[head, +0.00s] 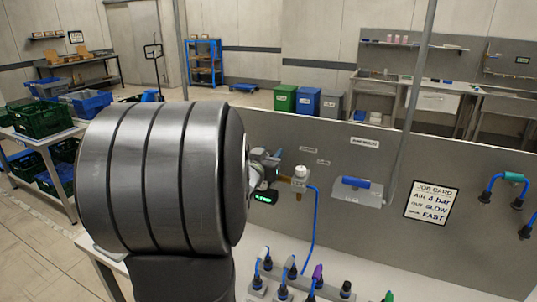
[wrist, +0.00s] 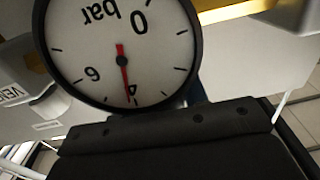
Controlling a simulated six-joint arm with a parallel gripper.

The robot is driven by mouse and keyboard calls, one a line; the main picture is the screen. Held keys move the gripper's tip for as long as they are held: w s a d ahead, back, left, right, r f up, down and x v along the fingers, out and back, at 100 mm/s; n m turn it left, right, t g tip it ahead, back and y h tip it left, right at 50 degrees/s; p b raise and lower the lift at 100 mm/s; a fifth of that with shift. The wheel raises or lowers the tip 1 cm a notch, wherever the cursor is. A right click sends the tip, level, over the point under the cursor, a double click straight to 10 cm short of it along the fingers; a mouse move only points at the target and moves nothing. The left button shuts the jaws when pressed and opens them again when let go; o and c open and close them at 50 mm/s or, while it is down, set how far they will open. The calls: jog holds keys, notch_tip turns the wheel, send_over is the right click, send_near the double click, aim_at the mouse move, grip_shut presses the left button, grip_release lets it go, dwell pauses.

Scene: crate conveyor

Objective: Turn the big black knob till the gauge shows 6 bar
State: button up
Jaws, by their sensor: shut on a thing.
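The gauge (wrist: 120,50) fills the upper left of the wrist view, upside down, with a white face and black rim. Its red needle (wrist: 125,80) points at or very near the 4 mark, with the 6 to the left. My gripper (wrist: 170,135) shows as a dark bolted block just below the gauge. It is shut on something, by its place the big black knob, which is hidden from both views. In the head view my grey arm link covers most of the gripper and the gauge.
A brass fitting with a white top (head: 300,175) and a blue hose (head: 313,220) stand close right of my gripper. A job card (head: 432,202) on the grey panel (head: 360,160) reads air 4 bar. Several plugs and coloured connectors (head: 290,270) stand on the bench below.

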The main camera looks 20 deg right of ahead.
jog(key=m+g+h, duration=0.2)
jog(key=g, duration=0.1)
jog(key=m+g+h, duration=0.2)
jog(key=m+g, duration=0.1)
jog(key=shift+s+d+h, duration=0.15)
jog(key=shift+s+h, duration=0.05)
jog(key=shift+h, duration=0.1)
jog(key=shift+s+d+m+g+h, duration=0.15)
jog(key=shift+m+g+h, duration=0.1)
jog(key=shift+m+g, duration=0.7)
jog(key=shift+s+a+m+g+h, duration=0.15)
jog(key=shift+m+g, duration=0.35)
jog(key=shift+g, duration=0.9)
jog(key=shift+s+d+m+g+h, duration=0.15)
jog(key=shift+m+g+h, duration=0.15)
jog(key=shift+m+g, duration=0.65)
jog(key=shift+g, duration=0.4)
jog(key=o, duration=1)
jog(key=shift+c, duration=0.2)
jog(key=shift+n+t, duration=0.4)
jog(key=shift+t, duration=0.1)
